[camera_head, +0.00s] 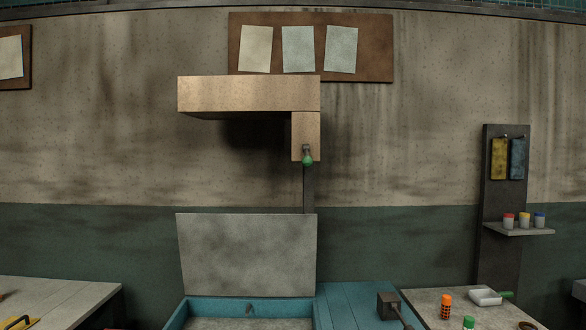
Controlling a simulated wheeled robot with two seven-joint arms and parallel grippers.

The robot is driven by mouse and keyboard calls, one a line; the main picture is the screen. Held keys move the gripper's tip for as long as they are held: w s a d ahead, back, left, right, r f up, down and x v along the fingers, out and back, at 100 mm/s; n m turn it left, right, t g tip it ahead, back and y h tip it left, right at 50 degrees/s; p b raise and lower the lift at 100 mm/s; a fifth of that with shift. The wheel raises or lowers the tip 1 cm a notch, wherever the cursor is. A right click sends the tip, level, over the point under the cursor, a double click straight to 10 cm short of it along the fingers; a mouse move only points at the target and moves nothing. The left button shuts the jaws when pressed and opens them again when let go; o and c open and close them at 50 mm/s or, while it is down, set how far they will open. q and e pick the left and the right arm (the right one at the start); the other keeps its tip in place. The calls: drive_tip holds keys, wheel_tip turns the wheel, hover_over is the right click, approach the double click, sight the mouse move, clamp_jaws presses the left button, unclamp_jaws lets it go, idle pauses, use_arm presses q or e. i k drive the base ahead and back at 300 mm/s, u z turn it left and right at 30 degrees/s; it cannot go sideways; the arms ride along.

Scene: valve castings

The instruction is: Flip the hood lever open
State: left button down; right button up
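A tan, box-shaped hood (250,94) hangs at the middle of the view, with a short section dropping down at its right end. On that section sits a small dark lever (306,149) with a green knob (308,160) at its lower end. The lever hangs roughly straight down. Neither of my grippers is in view, and nothing touches the lever.
Below the hood stands an upright grey panel (247,255) behind a blue-rimmed box (178,315). A dark block with a handle (388,305) is on the blue bench at right. A left table holds a yellow-handled tool (22,322).

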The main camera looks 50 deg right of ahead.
sight(306, 160)
drive_tip(key=z, duration=0.75)
drive_tip(key=i, duration=1.4)
drive_tip(key=z, duration=1.8)
drive_tip(key=i, duration=0.4)
drive_tip(key=z, duration=0.3)
